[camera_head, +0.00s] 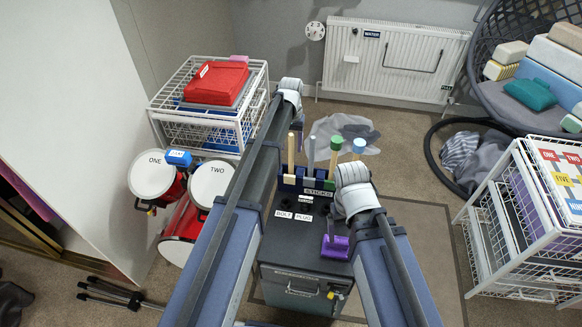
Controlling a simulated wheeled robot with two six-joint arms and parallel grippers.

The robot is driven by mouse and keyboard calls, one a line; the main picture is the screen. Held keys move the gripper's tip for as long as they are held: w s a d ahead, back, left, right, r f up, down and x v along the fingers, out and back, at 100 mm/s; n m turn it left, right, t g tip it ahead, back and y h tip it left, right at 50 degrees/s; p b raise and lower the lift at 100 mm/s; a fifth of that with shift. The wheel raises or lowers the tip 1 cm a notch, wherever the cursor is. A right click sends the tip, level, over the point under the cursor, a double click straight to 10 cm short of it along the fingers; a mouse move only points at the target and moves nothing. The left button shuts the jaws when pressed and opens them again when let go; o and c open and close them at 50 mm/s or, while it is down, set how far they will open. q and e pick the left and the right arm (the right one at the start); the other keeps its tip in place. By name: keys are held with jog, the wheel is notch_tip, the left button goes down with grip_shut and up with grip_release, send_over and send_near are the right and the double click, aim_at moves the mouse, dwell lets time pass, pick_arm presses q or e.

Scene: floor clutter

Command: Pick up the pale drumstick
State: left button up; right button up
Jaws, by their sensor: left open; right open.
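The pale drumstick (291,153) stands upright in a dark blue holder (318,192) labelled STICKS, at its left end. A grey stick (311,150), a green-topped stick (335,146) and a blue-topped stick (358,147) stand to its right. My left gripper (298,136) is open, pointing down beside the pale drumstick's upper part in the picture. It is mostly hidden under its wrist, and I cannot tell whether it touches the stick.
The holder stands on a dark box (300,272) with plugs. Red drums (185,222) and a white wire crate (207,140) are at the left. A white wire rack (508,225) and a round chair (490,75) are at the right. A radiator (395,62) is behind. Carpet right of the box is clear.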

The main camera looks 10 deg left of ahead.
pick_arm(q)
notch_tip(320, 180, down, 2)
jog(key=shift+f+b, duration=0.1)
jog(key=shift+b, duration=0.5)
grip_shut()
